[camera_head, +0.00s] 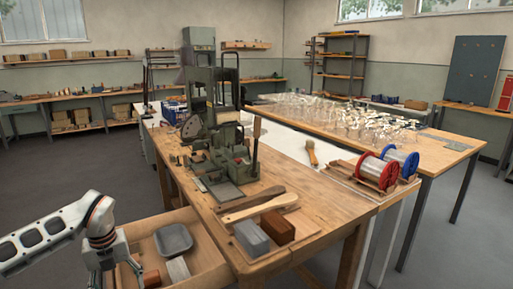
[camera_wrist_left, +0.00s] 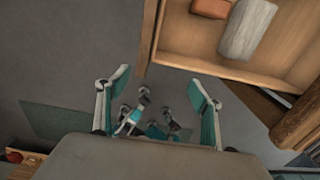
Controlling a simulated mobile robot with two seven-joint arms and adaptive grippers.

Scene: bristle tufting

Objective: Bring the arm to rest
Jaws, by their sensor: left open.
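My left arm comes in at the lower left of the head view, with its gripper (camera_head: 120,277) hanging beside the left end of an open wooden drawer (camera_head: 205,277). In the left wrist view my left gripper (camera_wrist_left: 160,86) is open, with its two fingers wide apart and nothing between them. Below the fingers is grey floor, and the drawer's edge (camera_wrist_left: 225,72) is to the upper right. My right arm and gripper are not in view.
The drawer holds a grey tray (camera_head: 174,240), a reddish-brown block (camera_head: 151,279) and a pale block (camera_head: 178,269). The wooden bench (camera_head: 200,193) carries a green machine (camera_head: 222,157), a brush handle (camera_head: 253,204) and blocks. Red and blue spools (camera_head: 372,171) stand at right.

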